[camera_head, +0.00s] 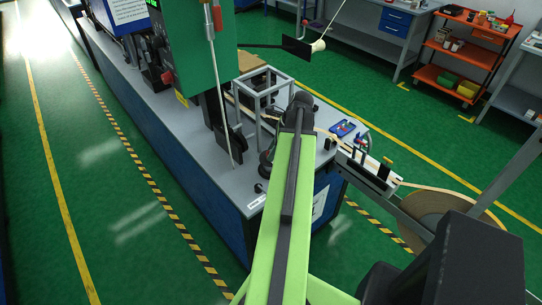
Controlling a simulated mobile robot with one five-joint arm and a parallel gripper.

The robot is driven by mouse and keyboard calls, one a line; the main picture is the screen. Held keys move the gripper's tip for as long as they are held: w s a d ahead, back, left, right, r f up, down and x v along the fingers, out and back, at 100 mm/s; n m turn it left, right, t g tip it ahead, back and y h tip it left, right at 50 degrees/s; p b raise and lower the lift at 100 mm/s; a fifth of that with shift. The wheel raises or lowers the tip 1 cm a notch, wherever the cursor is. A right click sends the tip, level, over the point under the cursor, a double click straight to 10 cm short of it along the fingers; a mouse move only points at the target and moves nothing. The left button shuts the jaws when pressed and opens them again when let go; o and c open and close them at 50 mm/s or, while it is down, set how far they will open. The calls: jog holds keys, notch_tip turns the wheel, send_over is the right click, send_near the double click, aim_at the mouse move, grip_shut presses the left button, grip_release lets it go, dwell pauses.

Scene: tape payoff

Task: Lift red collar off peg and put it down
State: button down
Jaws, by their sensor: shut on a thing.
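I cannot make out the red collar or its peg for certain. My green and black arm runs up the middle of the picture over the workbench (160,110) and ends in a dark joint. The part beyond that joint is hidden behind the arm, so my gripper and whatever it holds do not show.
A green machine with a red-marked rod (217,20) stands on the bench, left of a grey open frame (262,92). A blue tray (343,128) lies right of my arm. A tape reel (432,212) is at right. Green floor is clear at left.

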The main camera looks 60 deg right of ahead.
jog(key=s+d+r+p, duration=0.7)
jog(key=s+r+p, duration=0.2)
jog(key=r+p, duration=0.2)
jog(key=shift+d, duration=0.35)
